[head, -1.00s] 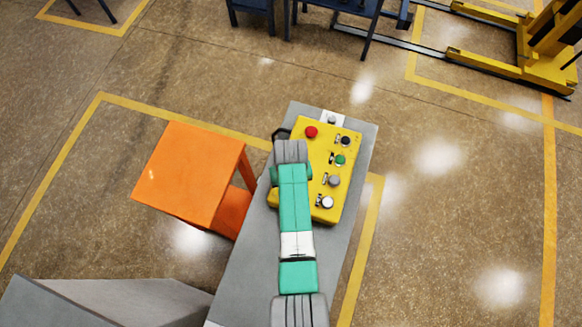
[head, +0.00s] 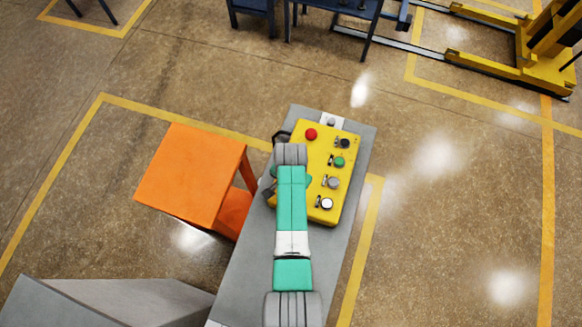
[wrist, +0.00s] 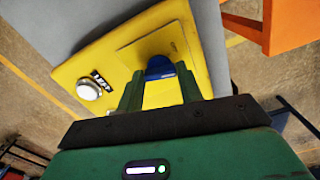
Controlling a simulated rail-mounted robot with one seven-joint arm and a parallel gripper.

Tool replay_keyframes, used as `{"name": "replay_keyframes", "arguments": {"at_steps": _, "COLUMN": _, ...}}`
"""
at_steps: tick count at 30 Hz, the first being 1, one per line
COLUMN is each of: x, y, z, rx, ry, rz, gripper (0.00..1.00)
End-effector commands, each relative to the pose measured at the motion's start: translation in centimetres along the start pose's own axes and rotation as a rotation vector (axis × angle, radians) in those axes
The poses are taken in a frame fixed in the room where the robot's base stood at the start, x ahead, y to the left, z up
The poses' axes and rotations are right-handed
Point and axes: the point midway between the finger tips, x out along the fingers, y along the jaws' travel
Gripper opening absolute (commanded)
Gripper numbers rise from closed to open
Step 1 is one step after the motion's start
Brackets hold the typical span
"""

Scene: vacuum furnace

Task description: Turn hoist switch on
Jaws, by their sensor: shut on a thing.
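The yellow control box (head: 320,150) sits on a grey stand, with a red button and a column of black, green, grey and white knobs. In the wrist view, the same box (wrist: 75,72) shows a labelled white button and a square plate. A blue switch handle (wrist: 160,66) stands at that plate. My gripper (wrist: 160,84) is shut on this blue handle, with a green finger on each side. In the head view my arm covers the switch and most of the gripper.
An orange block-like stand (head: 190,175) is close to the left of the grey stand (head: 250,265). A dark blue table (head: 335,12) and a yellow wheeled frame (head: 500,65) stand farther back. The floor to the right is clear.

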Motion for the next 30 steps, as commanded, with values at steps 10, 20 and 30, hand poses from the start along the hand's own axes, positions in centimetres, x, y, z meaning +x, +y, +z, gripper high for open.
{"name": "replay_keyframes", "arguments": {"at_steps": 10, "x": -0.19, "y": -0.08, "z": -0.08, "rx": 0.219, "ry": 0.002, "rz": -0.002, "gripper": 0.14}}
{"name": "replay_keyframes", "arguments": {"at_steps": 20, "x": -0.17, "y": -0.02, "z": -0.11, "rx": 0.310, "ry": 0.002, "rz": -0.001, "gripper": 0.14}}
{"name": "replay_keyframes", "arguments": {"at_steps": 30, "x": -0.17, "y": -0.01, "z": -0.12, "rx": 0.323, "ry": 0.002, "rz": -0.001, "gripper": 0.14}}
